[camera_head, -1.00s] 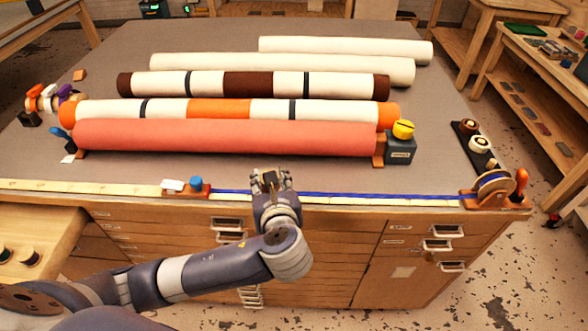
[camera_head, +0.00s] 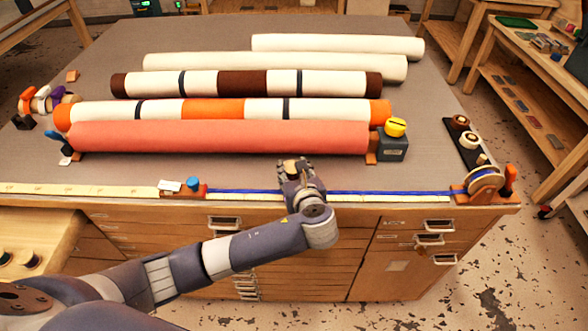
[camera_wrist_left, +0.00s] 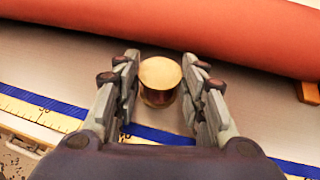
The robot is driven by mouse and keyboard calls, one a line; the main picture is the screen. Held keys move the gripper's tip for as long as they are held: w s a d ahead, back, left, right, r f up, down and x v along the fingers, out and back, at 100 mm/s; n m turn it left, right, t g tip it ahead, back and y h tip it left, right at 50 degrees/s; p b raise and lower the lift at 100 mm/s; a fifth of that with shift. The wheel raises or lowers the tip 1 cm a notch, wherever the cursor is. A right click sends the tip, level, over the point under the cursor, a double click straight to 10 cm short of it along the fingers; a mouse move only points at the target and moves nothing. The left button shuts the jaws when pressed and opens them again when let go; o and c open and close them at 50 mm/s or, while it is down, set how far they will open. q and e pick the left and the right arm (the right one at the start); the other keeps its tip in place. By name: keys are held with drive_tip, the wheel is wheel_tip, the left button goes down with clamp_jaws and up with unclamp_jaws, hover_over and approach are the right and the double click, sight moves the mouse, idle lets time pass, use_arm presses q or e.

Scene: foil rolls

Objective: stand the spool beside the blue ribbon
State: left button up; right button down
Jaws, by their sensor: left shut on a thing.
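The spool (camera_wrist_left: 160,76) shows in the left wrist view with a pale wooden round end and a dark reddish body. My left gripper (camera_wrist_left: 160,92) is shut on it, one finger on each side. In the head view my left gripper (camera_head: 294,166) is above the front strip of the table, and the spool is hard to make out there. The blue ribbon (camera_head: 390,194) runs along the front edge of the table over a yellow ruler. In the wrist view the ribbon (camera_wrist_left: 158,134) passes below the spool. I cannot tell whether the spool touches the table. My right gripper is not in view.
A coral roll (camera_head: 220,136) lies behind the gripper, with more rolls beyond. A red clamp block with a blue knob (camera_head: 193,184) sits at the ribbon's left end, and a reel (camera_head: 485,181) at its right. A dark weight with a yellow knob (camera_head: 394,140) stands at the right.

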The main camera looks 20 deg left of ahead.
use_arm(q)
drive_tip(key=shift+f, duration=0.15)
drive_tip(key=o, duration=1)
drive_tip(key=shift+o, duration=0.2)
drive_tip(key=shift+r, duration=0.2)
drive_tip(key=b+v, duration=0.1)
drive_tip(key=v, duration=1.1)
drive_tip(key=shift+f, duration=0.1)
